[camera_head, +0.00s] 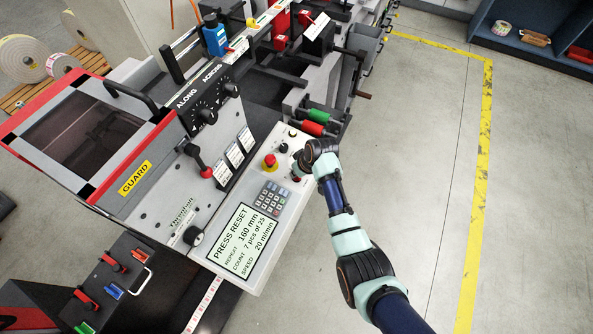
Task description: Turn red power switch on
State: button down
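The control panel (254,222) of the label rewinder slopes toward the front, with a lit display (245,240) reading "PRESS RESET". A red mushroom button on a yellow base (270,161) sits on its upper part, with a black knob (283,147) to its right. My gripper (299,169) is at the panel's upper right edge, right of the mushroom button. A small dark and reddish part shows at its tip; I cannot tell if this is the red power switch. My wrist covers that corner. The finger opening is too small to judge.
A keypad (268,198) lies below the mushroom button. A red-ball lever (206,172) and the guard cover (92,140) stand to the left. Green and red rollers (316,121) are just behind my wrist. The floor (425,170) to the right is clear.

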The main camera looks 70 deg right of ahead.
jog(key=c, duration=1.2)
grip_release()
jog(key=shift+c, duration=0.2)
jog(key=v, duration=1.2)
